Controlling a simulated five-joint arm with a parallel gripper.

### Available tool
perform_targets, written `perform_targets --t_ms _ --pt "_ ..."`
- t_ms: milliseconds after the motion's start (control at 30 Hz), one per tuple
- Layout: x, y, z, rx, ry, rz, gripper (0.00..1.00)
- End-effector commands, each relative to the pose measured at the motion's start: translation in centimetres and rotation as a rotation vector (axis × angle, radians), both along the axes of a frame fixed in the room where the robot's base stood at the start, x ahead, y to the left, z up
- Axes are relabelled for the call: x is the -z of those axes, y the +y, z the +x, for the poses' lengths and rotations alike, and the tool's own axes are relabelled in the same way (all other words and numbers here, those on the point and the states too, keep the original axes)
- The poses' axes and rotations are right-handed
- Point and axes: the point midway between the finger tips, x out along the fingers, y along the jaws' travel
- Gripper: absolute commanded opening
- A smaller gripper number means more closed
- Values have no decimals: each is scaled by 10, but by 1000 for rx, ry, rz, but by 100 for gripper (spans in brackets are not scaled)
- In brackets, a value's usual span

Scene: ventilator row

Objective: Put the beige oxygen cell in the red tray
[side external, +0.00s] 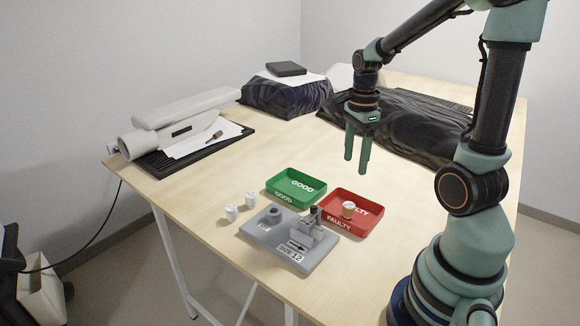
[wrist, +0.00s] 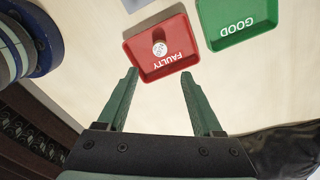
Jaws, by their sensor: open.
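The beige oxygen cell (side external: 348,209), a small cylinder with a pale top, is inside the red tray (side external: 333,224) marked FAULTY. In the wrist view the cell (wrist: 159,48) stands in the red tray (wrist: 150,73), seen from above. My gripper (side external: 356,168) is open and empty, raised above the table behind the trays. In the wrist view its two fingers (wrist: 164,85) are spread apart, with nothing between them, and the cell lies beyond the fingertips.
A green tray (side external: 309,198) marked GOOD is left of the red one. Two white cells (side external: 232,212) stand near the table's front edge. A grey fixture (side external: 271,237) sits in front of the trays. Dark-covered bundles (side external: 410,120) lie behind my gripper; a white device (side external: 170,125) is at the left.

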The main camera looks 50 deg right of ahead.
Motion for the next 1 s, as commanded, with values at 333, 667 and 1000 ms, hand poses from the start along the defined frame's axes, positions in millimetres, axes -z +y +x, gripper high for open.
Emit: perform_targets --t_ms 333,667,1000 --pt "-31 30 10 -357 -73 -51 67" --pt "-76 120 16 -1466 -242 -301 67" --pt "-92 164 7 -2058 -291 -515 67"
